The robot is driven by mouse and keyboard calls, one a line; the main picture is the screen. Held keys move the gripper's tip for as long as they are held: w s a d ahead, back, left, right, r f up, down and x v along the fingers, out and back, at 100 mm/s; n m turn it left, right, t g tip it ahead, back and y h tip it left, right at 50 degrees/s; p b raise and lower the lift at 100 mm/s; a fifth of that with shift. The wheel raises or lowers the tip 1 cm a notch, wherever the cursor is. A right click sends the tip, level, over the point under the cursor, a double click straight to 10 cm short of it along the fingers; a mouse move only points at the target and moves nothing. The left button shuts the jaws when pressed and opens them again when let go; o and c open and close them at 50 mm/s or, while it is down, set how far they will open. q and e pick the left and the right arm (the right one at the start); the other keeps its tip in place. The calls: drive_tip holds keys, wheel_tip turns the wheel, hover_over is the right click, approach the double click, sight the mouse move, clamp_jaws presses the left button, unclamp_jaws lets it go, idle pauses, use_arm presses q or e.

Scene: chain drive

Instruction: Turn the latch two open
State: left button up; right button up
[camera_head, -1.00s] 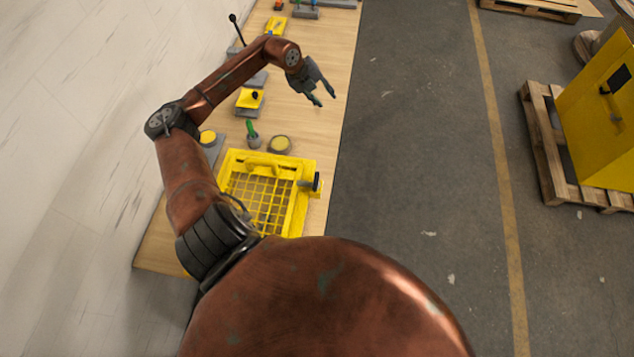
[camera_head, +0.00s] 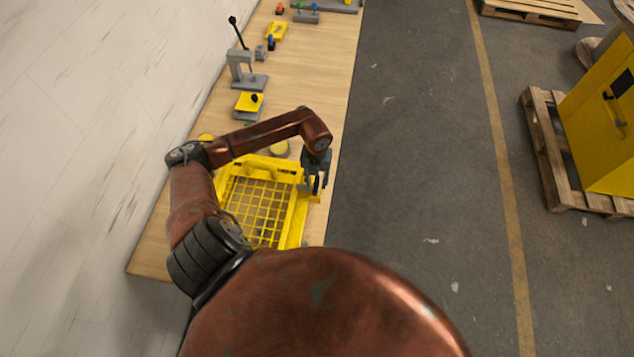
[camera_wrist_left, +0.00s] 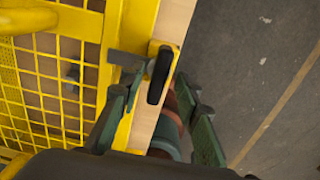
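A latch with a dark oblong handle (camera_wrist_left: 159,76) on a yellow mount stands at the right edge of the yellow mesh guard (camera_wrist_left: 62,103). In the head view the guard (camera_head: 232,164) lies on the bench, and the dark handle (camera_head: 317,184) shows at its right side, partly covered by my gripper. My left gripper (camera_head: 314,176) points down over the latch. In the left wrist view its fingers (camera_wrist_left: 159,92) are apart, one on each side of the handle. I cannot tell whether either finger touches it. My right gripper is not in view.
A white wall is on the left. Open floor (camera_head: 420,170) lies to the right, with a yellow cabinet (camera_head: 602,130) on a pallet.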

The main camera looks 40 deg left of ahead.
use_arm(q)
drive_tip(key=shift+f, duration=0.7)
drive_tip(key=shift+c, duration=0.5)
clamp_jaws()
